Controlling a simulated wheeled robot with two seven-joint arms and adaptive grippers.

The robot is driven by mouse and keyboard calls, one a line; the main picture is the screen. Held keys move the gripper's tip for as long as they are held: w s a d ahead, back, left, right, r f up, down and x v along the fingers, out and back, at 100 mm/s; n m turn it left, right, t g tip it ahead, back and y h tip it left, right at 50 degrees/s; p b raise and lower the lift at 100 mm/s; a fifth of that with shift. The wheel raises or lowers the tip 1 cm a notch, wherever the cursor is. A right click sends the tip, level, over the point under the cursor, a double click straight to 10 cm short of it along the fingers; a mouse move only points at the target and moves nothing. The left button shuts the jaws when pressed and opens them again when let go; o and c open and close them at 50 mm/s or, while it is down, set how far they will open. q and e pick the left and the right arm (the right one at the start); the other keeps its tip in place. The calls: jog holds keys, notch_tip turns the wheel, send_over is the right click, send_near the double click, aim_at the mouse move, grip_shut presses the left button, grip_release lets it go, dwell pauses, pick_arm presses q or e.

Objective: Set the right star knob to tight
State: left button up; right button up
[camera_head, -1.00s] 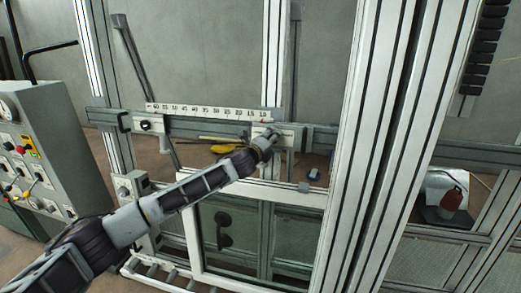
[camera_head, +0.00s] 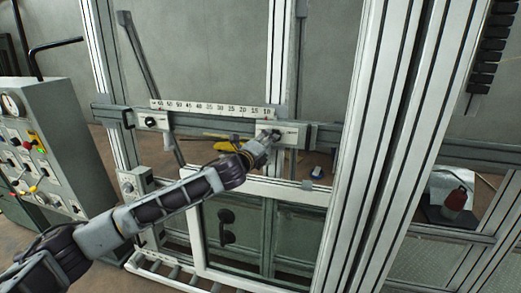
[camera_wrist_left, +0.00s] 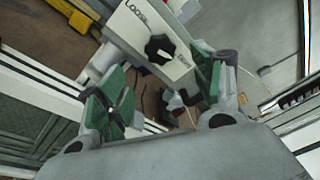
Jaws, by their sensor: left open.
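The right star knob (camera_wrist_left: 158,48) is black and lobed and sits on a pale plate (camera_wrist_left: 140,30) with the word LOOSE at its upper left. In the wrist view it lies beyond my fingers, near the top of the gap between them. My left gripper (camera_wrist_left: 165,92) is open, its green pads apart with nothing between them. In the head view the left gripper (camera_head: 268,139) is at the right plate (camera_head: 290,131) on the rail and hides most of the knob. Contact cannot be told. My right gripper is not in view.
A white scale ruler (camera_head: 210,108) runs along the rail, with another black knob (camera_head: 150,121) on the left. A thick aluminium post (camera_head: 365,150) stands to the right of the plate. A control cabinet (camera_head: 45,140) stands at the far left.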

pick_arm(q)
jog(key=shift+v, duration=1.85)
jog(key=shift+f, duration=0.1)
